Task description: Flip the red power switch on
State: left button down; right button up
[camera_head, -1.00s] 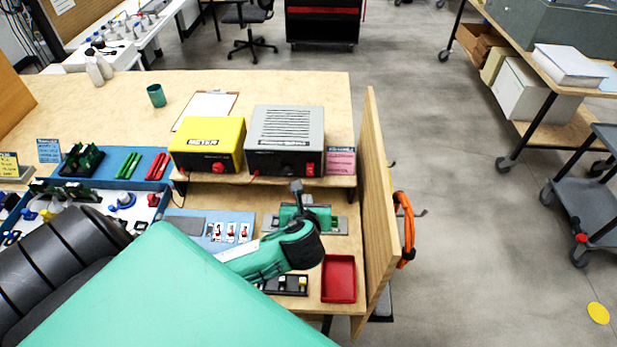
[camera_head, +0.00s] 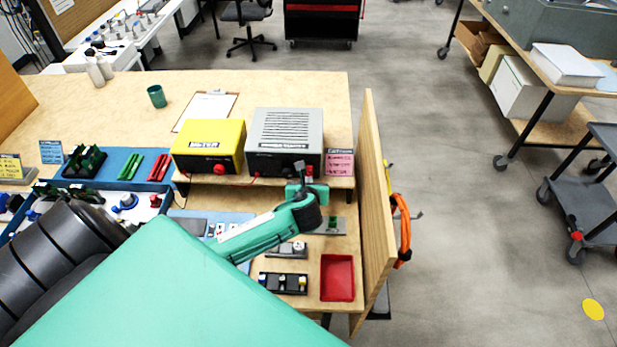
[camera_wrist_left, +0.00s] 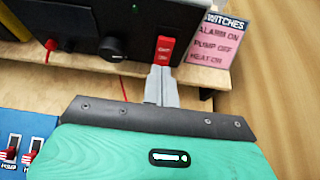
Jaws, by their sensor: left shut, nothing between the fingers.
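The red power switch (camera_wrist_left: 165,49) is on the front of the grey and black power supply box (camera_head: 284,130), at its lower right. It also shows small in the head view (camera_head: 310,170). White marks on it are too small to read surely, and I cannot tell its position. My left gripper (camera_wrist_left: 160,73) is shut and empty. Its fingertips are right at the lower edge of the switch in the wrist view; I cannot tell whether they touch. In the head view the gripper (camera_head: 301,172) is in front of the box. My right gripper is not in view.
A black knob (camera_wrist_left: 112,48) sits left of the switch. A pink note (camera_head: 340,162) stands right of the box, and a yellow meter (camera_head: 208,143) to its left. The box stands on a raised shelf. A wooden side panel (camera_head: 376,200) bounds the right. A red tray (camera_head: 337,278) is at the front.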

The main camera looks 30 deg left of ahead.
pick_arm(q)
jog(key=shift+w+a+f, duration=0.15)
jog(key=shift+w+a, duration=0.15)
jog(key=shift+w, duration=0.15)
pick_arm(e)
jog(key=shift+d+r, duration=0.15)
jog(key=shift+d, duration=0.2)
pick_arm(q)
jog(key=shift+w+a+r+t+y, duration=0.2)
jog(key=shift+w+t+y, duration=0.1)
jog(key=shift+t, duration=0.1)
jog(key=shift+r+p, duration=0.6)
jog(key=shift+r, duration=0.05)
jog(key=shift+f, duration=0.1)
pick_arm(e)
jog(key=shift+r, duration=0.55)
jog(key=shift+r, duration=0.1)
